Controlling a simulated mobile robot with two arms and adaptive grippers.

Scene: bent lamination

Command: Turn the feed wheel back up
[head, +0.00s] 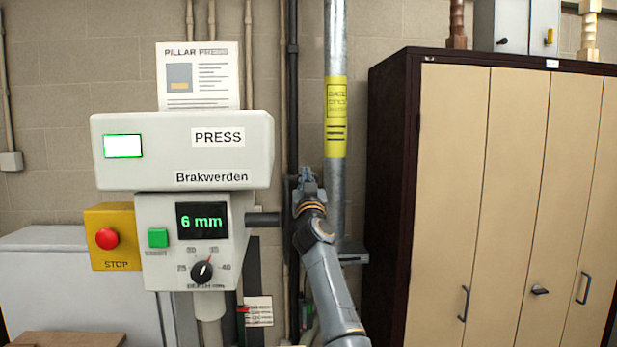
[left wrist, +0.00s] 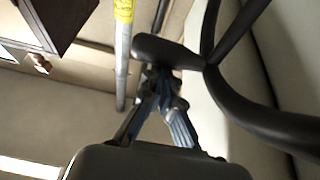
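The feed wheel (head: 291,222) is black and shows nearly edge-on in the head view, at the right of the press on a short dark shaft. In the left wrist view its curved black bars (left wrist: 255,108) fill the right side, and a thick black handle (left wrist: 168,52) sticks out to the left. My left gripper (head: 307,182) is at the wheel's upper part. In the left wrist view its fingers (left wrist: 162,76) converge on the handle and appear closed on it; the tips are partly hidden. The press display (head: 202,221) reads 6 mm. My right gripper is not in view.
The press (head: 182,150) has a yellow stop box (head: 110,237), a green button (head: 158,238) and a dial (head: 202,271). A metal pipe (head: 335,50) rises close behind my gripper. A cabinet (head: 450,180) stands to the right.

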